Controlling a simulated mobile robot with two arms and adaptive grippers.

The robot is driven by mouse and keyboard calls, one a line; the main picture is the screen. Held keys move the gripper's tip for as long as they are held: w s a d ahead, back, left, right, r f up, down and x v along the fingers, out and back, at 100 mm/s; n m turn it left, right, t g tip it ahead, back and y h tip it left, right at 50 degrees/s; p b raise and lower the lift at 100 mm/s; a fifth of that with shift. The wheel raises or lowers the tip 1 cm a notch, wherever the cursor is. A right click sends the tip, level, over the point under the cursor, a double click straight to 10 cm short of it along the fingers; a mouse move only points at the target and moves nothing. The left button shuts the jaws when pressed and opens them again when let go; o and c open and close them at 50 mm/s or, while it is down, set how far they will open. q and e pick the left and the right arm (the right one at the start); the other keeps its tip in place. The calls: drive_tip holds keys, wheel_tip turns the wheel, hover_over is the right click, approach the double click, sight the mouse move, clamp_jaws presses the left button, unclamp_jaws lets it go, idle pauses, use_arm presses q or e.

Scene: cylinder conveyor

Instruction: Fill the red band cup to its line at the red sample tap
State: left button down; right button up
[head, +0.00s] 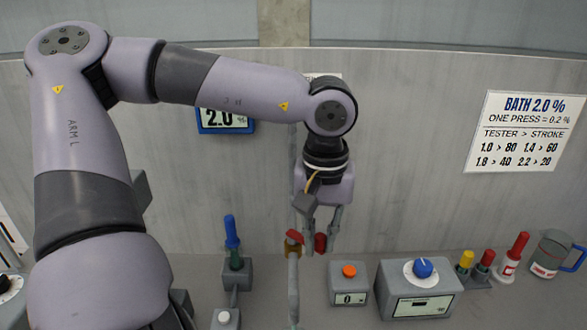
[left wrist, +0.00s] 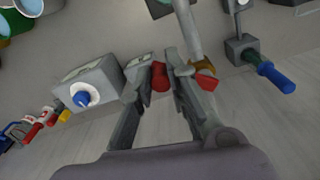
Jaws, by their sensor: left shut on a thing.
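The red sample tap (head: 294,238) has a brass body and a red lever on an upright grey pipe. It also shows in the left wrist view (left wrist: 204,78). My left gripper (head: 321,240) reaches down just right of the tap, its fingers shut on a small red cylindrical thing (head: 320,243). The same red thing sits between the fingertips in the left wrist view (left wrist: 160,78). I cannot tell whether it is part of the red band cup. A clear jug (head: 548,254) with a blue handle and red label stands far right. No fill line can be read. My right gripper is out of view.
Right of the tap stand a box with an orange button (head: 349,271) and a box with a blue knob (head: 422,268). Beyond are yellow-topped (head: 466,260) and red-topped items and a red-and-white piece (head: 508,266). A blue-handled lever (head: 232,232) stands left of the tap.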

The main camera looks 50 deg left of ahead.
use_arm(q)
drive_tip(key=shift+s+f, duration=0.15)
drive_tip(key=shift+f, duration=0.25)
drive_tip(key=shift+w+a+f+n+b, duration=0.1)
drive_tip(key=shift+w+n+b, duration=0.15)
drive_tip(key=shift+n+b, duration=0.25)
drive_tip(key=w+n+b, duration=0.1)
drive_tip(key=n, duration=0.1)
drive_tip(key=w+a+n, duration=0.1)
drive_tip(key=n, duration=0.2)
drive_tip(key=w+a+n+b, duration=0.1)
drive_tip(key=n, duration=0.1)
drive_tip(key=shift+r+n+b, duration=0.2)
drive_tip(key=shift+n+b, duration=0.1)
drive_tip(key=shift+b, duration=0.05)
drive_tip(key=c, duration=1.6)
unclamp_jaws()
drive_tip(key=shift+w, duration=0.1)
drive_tip(key=o, duration=0.4)
drive_tip(key=shift+w, duration=0.25)
drive_tip(key=o, duration=0.8)
drive_tip(key=shift+r, duration=0.15)
drive_tip(key=shift+r, duration=0.15)
